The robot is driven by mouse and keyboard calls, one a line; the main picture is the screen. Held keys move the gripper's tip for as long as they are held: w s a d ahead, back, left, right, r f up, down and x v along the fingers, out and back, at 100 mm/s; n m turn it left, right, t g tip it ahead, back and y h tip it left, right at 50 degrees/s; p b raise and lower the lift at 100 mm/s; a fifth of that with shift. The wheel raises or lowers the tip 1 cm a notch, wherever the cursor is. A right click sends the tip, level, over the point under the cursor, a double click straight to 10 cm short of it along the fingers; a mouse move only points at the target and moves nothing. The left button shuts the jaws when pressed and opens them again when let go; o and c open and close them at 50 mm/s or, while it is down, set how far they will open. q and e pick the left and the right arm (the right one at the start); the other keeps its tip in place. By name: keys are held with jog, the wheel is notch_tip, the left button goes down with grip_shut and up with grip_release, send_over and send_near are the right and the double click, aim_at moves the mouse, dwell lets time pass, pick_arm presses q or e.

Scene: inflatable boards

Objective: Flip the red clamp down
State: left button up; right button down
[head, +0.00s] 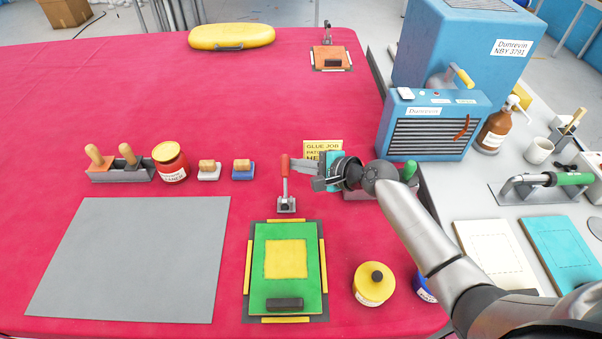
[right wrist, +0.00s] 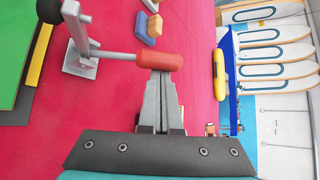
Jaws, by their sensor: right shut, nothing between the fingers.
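The red clamp (head: 285,183) stands upright at the back edge of the green board (head: 257,272), its red handle pointing up. In the right wrist view the clamp's red handle (right wrist: 159,61) lies across the picture just beyond my fingertips, with its metal base (right wrist: 80,66) to the left. My right gripper (head: 298,165) is shut with nothing in it, its fingertips right beside the handle. In the right wrist view the gripper (right wrist: 158,76) seems to meet the handle, but I cannot tell if they touch. My left gripper is not in view.
A yellow pad (head: 286,260) and a dark block (head: 285,304) lie on the green board. A yellow pot (head: 374,283) stands to its right and a grey mat (head: 130,258) to its left. A blue machine (head: 432,125) is right of my gripper. The red table's far left is clear.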

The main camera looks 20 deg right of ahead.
jog(key=s+t+b, duration=0.1)
jog(key=n+t+b, duration=0.1)
jog(key=b, duration=0.1)
jog(key=s+r+n+t+b, duration=0.1)
jog(key=shift+s+a+b, duration=0.3)
jog(key=shift+a+b, duration=0.1)
pick_arm(q)
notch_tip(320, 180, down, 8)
jog(key=b, duration=0.2)
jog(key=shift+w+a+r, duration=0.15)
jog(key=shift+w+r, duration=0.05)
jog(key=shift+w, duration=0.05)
pick_arm(e)
jog(key=shift+n+t+y, duration=0.4)
jog(key=shift+n+t, duration=0.3)
jog(key=shift+t, duration=0.1)
jog(key=shift+s+a+r, duration=0.15)
jog(key=shift+s+a, duration=0.05)
jog(key=shift+s, duration=0.55)
jog(key=shift+s+a+r, duration=0.15)
jog(key=shift+s+a, duration=0.1)
jog(key=shift+s, duration=0.55)
jog(key=shift+s+a+r, duration=0.15)
jog(key=shift+s+a, duration=0.05)
jog(key=shift+s, duration=0.55)
jog(key=shift+f, duration=0.1)
jog(key=shift+s, duration=0.1)
